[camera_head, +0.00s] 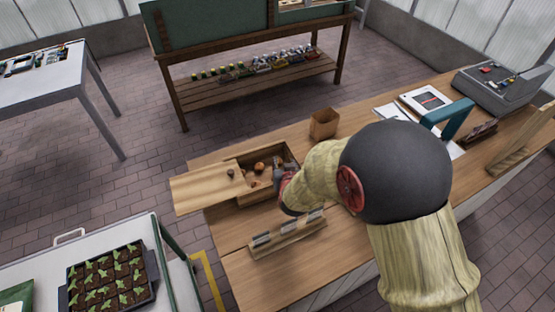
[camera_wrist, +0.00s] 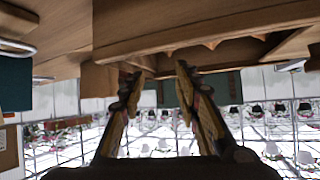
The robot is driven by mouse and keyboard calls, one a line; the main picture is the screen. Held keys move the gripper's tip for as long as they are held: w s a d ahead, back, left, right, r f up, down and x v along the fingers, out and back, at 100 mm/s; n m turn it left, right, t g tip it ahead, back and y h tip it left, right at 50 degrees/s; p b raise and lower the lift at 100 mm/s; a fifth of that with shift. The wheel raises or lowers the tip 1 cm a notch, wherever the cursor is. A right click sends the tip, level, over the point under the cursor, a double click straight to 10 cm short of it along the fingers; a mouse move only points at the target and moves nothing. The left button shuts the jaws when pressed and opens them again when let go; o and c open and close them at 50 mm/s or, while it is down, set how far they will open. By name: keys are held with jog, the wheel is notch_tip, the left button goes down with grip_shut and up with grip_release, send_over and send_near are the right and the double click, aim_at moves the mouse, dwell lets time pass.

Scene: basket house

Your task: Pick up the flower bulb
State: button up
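Several brownish bulbs (camera_head: 259,167) lie in an open wooden box (camera_head: 284,149) on the wooden counter in the head view. A small dark round item (camera_head: 231,173), perhaps a bulb, is on the flat wooden board at the box's left. My gripper (camera_head: 279,179) is at the box's right side, partly hidden by my arm. In the wrist view my gripper (camera_wrist: 157,76) has its two fingers apart with nothing seen between them. The wooden box (camera_wrist: 200,20) fills the top there, with only small orange tips of bulbs (camera_wrist: 211,44) showing.
A rack of small packets or tags (camera_head: 287,231) stands in front of the box. A brown paper bag (camera_head: 323,123) stands behind it. The wooden board (camera_head: 205,187) juts past the counter's left edge. A cash register (camera_head: 498,88) is at the far right. Bare counter (camera_head: 270,275) lies in front.

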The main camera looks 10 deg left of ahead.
jog(key=f, duration=0.1)
jog(key=a+f, duration=0.1)
jog(key=f, duration=0.1)
jog(key=shift+s+a+f+t, duration=0.15)
jog(key=shift+a+t, duration=0.15)
jog(key=shift+a, duration=0.05)
jog(key=x, duration=0.7)
jog(key=shift+w+a+f+b, duration=0.15)
jog(key=shift+w+b, duration=0.1)
jog(key=shift+b, duration=0.05)
jog(key=c, duration=0.3)
jog(key=c, duration=0.3)
jog(key=shift+c, duration=0.2)
